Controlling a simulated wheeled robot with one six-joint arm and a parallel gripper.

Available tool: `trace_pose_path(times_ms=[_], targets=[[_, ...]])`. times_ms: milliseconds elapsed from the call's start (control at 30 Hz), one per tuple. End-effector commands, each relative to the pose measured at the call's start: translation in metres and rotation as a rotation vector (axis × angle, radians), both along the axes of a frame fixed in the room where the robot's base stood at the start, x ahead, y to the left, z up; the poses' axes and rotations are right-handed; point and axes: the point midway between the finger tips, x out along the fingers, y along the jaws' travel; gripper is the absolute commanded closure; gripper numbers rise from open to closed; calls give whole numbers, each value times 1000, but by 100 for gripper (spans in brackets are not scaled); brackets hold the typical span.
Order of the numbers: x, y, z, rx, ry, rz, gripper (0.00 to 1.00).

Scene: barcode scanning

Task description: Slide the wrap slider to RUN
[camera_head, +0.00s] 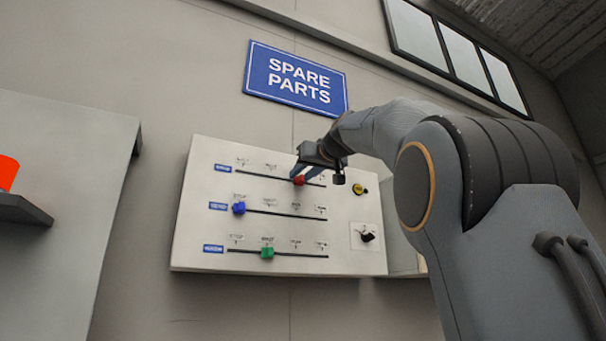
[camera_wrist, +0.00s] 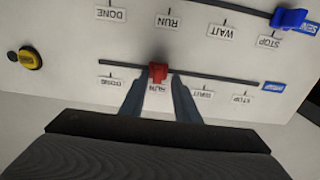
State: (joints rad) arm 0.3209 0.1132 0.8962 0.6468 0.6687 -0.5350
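The control panel (camera_head: 350,205) has three horizontal sliders; their blue name tags are too small or cut off to read, so I cannot tell which is wrap. The red knob (camera_head: 298,180) is on the top slider. In the wrist view, upside down, the red knob (camera_wrist: 158,72) sits at a partly hidden label, between WAIT and DONE, which seems to be RUN. My gripper (camera_head: 307,173) is at the red knob. Its fingers (camera_wrist: 158,80) stand on either side of the knob with small gaps visible, so it looks open.
A blue knob (camera_head: 239,208) is at the left end of the middle slider, by STOP in the wrist view (camera_wrist: 288,19). A green knob (camera_head: 267,253) is on the bottom slider. A yellow button (camera_head: 360,188) and a black rotary switch (camera_head: 367,236) are at the panel's right.

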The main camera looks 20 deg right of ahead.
Motion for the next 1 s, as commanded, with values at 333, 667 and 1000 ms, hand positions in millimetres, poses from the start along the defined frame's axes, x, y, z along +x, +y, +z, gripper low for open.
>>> trace_pose_path(times_ms=[333, 667, 1000], targets=[[0, -1, 0, 0, 0, -2, 70], [-21, -3, -1, -2, -4, -5, 70], [-70, -6, -2, -1, -1, -4, 70]])
